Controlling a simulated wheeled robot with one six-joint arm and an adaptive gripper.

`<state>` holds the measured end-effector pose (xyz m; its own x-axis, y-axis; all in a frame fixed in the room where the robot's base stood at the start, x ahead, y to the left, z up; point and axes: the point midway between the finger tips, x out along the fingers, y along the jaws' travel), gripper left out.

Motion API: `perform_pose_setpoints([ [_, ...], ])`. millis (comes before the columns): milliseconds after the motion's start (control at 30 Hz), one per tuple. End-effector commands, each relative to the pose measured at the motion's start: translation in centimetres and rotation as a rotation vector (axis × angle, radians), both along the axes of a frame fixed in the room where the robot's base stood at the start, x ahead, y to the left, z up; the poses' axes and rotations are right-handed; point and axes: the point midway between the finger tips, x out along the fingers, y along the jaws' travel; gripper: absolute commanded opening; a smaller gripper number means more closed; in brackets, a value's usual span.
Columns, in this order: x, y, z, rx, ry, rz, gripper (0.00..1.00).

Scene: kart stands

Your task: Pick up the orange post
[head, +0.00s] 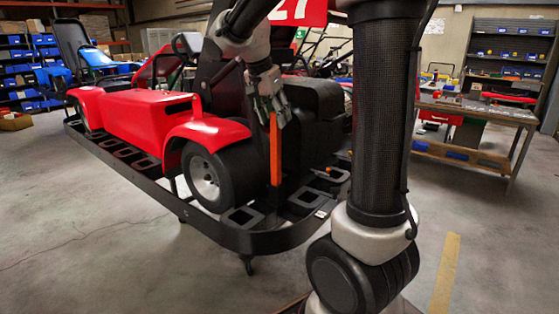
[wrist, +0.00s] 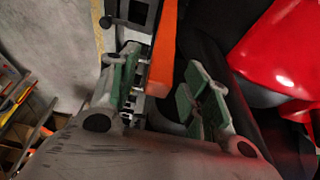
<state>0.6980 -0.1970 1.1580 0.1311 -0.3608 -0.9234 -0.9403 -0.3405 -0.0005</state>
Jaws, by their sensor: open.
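The orange post (head: 275,150) stands upright at the near right end of the kart stand, beside the kart's black wheel. My gripper (head: 269,112) is open at the top of the post, with its fingers pointing down. In the wrist view the orange post (wrist: 162,60) runs between the two green-padded fingers of my gripper (wrist: 160,95). The pads look apart from the post, at least on the right side.
The red kart (head: 145,112) rests on the black stand (head: 270,241), close to the post. Its front wheel (head: 210,178) is just left of the post. A workbench (head: 470,112) stands at the right. The floor in front is clear.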

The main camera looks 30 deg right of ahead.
Motion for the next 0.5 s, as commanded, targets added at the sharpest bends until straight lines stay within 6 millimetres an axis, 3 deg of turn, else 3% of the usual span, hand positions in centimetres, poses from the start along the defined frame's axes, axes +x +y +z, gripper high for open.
perform_pose_setpoints([
  [300,0.4,-1.8,-4.3,0.001,0.003,-0.001,0.47],
  [500,0.5,-1.9,-4.6,0.001,0.001,0.001,0.47],
])
